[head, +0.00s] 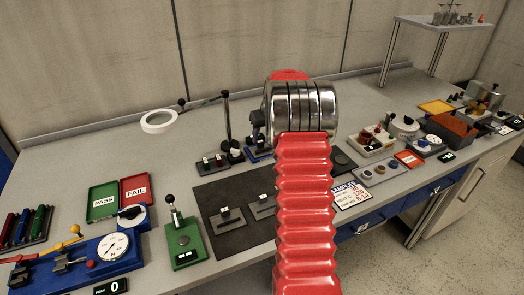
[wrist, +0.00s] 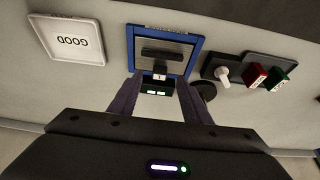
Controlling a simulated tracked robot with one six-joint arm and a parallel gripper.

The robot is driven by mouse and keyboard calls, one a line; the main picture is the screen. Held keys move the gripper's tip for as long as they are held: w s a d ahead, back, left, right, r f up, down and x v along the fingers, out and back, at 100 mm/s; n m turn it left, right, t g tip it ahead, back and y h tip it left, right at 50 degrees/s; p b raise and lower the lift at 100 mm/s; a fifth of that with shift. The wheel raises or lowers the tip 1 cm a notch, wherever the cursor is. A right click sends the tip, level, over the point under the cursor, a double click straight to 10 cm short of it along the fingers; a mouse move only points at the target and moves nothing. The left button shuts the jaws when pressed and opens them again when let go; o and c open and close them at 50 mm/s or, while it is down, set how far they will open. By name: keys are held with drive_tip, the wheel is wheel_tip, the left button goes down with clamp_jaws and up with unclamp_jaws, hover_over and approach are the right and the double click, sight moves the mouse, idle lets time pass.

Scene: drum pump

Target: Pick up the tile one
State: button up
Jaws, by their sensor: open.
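A small dark tile with a white face (wrist: 160,77) shows in the wrist view at the near edge of a blue-framed tray (wrist: 131,45). Its mark looks like a 1 but is too small to read surely. My gripper (wrist: 161,80) is open, with one finger on each side of the tile in the picture. I see no grip on it, and cannot tell the height gap. In the head view the blue tray (head: 259,154) shows only in part beside my red arm, which hides much of that area. The tile cannot be made out there.
A dark base with red and green blocks (wrist: 265,75) stands right. A small green-lit display (wrist: 158,92) sits between my fingers in the picture. A magnifier lamp (head: 160,121) stands behind.

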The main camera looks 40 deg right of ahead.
sight(261, 142)
drive_tip(key=x, duration=0.4)
drive_tip(key=shift+c, duration=0.2)
idle(0.3)
clamp_jaws()
idle(0.4)
